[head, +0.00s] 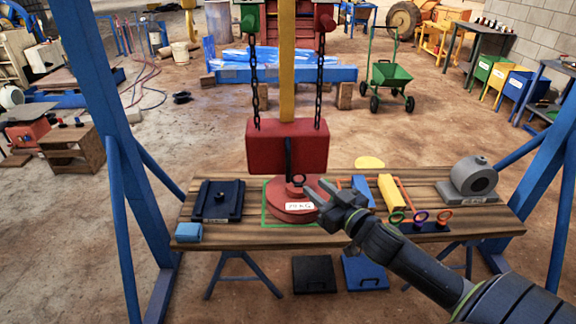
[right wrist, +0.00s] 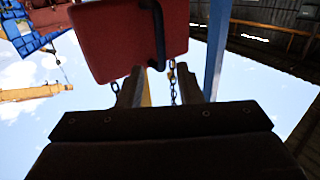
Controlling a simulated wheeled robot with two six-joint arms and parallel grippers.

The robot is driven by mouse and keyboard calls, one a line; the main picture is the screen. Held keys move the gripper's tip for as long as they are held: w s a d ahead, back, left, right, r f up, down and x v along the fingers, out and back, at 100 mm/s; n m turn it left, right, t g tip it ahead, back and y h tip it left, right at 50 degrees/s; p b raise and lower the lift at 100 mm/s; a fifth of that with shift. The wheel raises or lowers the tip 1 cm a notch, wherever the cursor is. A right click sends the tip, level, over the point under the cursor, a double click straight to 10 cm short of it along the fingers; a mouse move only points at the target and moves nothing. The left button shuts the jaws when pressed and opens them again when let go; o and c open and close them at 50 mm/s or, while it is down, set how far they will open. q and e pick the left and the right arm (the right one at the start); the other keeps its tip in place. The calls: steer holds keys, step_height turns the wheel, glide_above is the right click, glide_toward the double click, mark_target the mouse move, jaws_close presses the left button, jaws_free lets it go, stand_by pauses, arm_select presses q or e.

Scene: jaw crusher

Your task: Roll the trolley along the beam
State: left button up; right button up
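The overhead beam and its trolley cannot be made out; the top of the head view cuts off there. A red hoist block (head: 270,146) hangs between two dark chains (head: 320,85), with a black hook (head: 288,160) on its front. Below it a round red weight (head: 292,207) with a ring on top stands on the table. My right gripper (head: 318,192) is beside the weight's ring, fingers apart; I cannot tell whether it touches. In the right wrist view, its fingertips (right wrist: 158,88) point up towards the red block (right wrist: 125,40). My left gripper is out of view.
Blue frame legs (head: 120,140) stand left and right of the wooden table (head: 340,236). On it are a dark vise-like block (head: 218,200), a blue box (head: 188,232), a yellow bar (head: 390,192), coloured rings (head: 420,216) and a grey housing (head: 473,178). A green cart (head: 390,73) stands behind.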

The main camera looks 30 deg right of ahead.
mark_target(290, 167)
steer(key=w, duration=1.2)
steer(key=shift+w+a, duration=0.2)
steer(key=shift+a, duration=0.05)
jaws_close()
